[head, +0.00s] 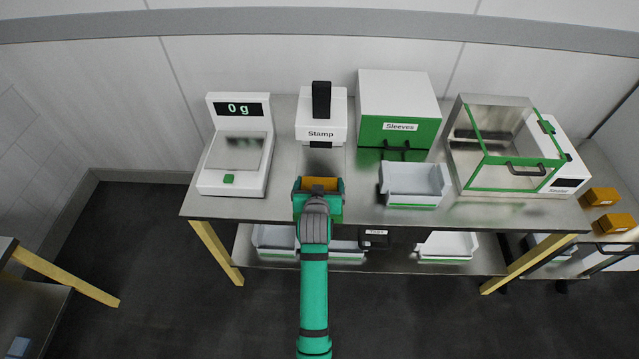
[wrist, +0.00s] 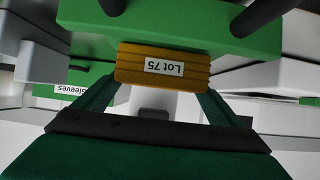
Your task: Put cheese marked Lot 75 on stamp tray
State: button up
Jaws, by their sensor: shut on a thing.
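The cheese marked Lot 75 (wrist: 163,67) is an orange block with a white label, held between my fingers in the wrist view. My gripper (head: 318,188) is shut on it, and the cheese's orange top (head: 318,184) shows between the fingers in the head view. The gripper is over the table's front part, in front of the white stamp press (head: 321,128) with its black handle. A green surface (wrist: 190,25) with two dark posts lies just beyond the cheese in the wrist view. It may be the stamp tray; I cannot tell whether the cheese touches it.
A scale (head: 237,150) reading 0 g stands left. A green Sleeves box (head: 399,130) stands right of the stamp, with a white bin (head: 412,185) before it. A glass-fronted machine (head: 510,150) is farther right. Orange blocks (head: 601,197) lie on a side table.

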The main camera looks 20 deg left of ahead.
jog(key=o, duration=1.1)
jog(key=shift+f, duration=0.15)
jog(key=shift+r, duration=0.2)
jog(key=v, duration=1.2)
jog(key=s+d+f+m+t+h, duration=0.1)
jog(key=s+d+f, duration=0.35)
jog(key=s, duration=0.35)
jog(key=s+d+f+m+t+h, duration=0.1)
jog(key=s+d+f, duration=0.2)
jog(key=s+d, duration=0.45)
jog(key=s+d+r, duration=0.2)
jog(key=s+r, duration=0.1)
jog(key=s, duration=0.6)
jog(key=s+d+r+m+t+h, duration=0.1)
jog(key=s+d+r, duration=0.1)
jog(key=s, duration=0.8)
jog(key=shift+s+d+r+t, duration=0.3)
jog(key=shift+d+r, duration=0.1)
jog(key=shift+r, duration=0.15)
